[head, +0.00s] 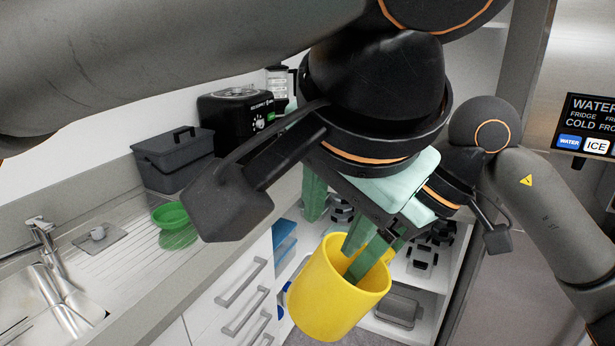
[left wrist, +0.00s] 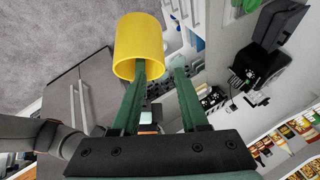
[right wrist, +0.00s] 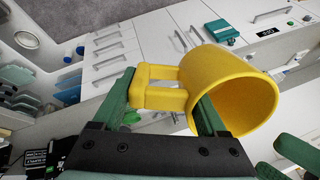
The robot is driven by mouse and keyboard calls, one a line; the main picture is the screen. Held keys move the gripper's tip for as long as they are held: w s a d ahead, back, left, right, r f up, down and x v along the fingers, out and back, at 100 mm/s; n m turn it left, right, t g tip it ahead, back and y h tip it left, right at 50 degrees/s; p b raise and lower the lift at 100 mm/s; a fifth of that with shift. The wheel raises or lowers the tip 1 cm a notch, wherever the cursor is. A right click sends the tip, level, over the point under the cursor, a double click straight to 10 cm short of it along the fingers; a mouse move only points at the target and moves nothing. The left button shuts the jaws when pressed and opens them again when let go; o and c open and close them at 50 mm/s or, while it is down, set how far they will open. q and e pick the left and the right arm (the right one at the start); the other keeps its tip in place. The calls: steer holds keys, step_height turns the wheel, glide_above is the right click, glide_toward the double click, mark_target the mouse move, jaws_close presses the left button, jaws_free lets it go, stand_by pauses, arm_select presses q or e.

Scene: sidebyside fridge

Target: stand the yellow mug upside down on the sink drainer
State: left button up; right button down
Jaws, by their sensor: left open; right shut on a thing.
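The yellow mug (head: 325,300) hangs in the air in front of the drawers, tilted, its mouth facing up toward my left gripper. My right gripper (right wrist: 165,100) is shut on the mug by its handle side; the handle (right wrist: 160,90) shows between its fingers. My left gripper (left wrist: 160,70) is open; one fingertip overlaps the mug's mouth in the left wrist view (left wrist: 138,50). I cannot tell whether it touches. In the head view green fingers overlap at the mug. The ribbed sink drainer (head: 130,268) lies on the counter at left.
A green bowl (head: 170,214) and a small grey item (head: 98,236) are on the drainer. The sink and tap (head: 42,240) are at far left. A dark grey box (head: 172,158) and black appliance (head: 238,118) stand behind. Drawers (head: 238,295) are below the counter.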

mark_target(329, 240)
arm_select(q)
steer(key=shift+x, duration=2.55)
steer(key=shift+c, duration=0.4)
jaws_close()
steer(key=shift+s+d, duration=0.2)
arm_select(e)
steer(key=shift+a+r, duration=0.1)
steer(key=shift+c, duration=1.8)
jaws_free()
arm_select(q)
steer(key=shift+w+a, duration=0.1)
arm_select(e)
steer(key=o, duration=0.4)
steer(key=shift+c, duration=0.2)
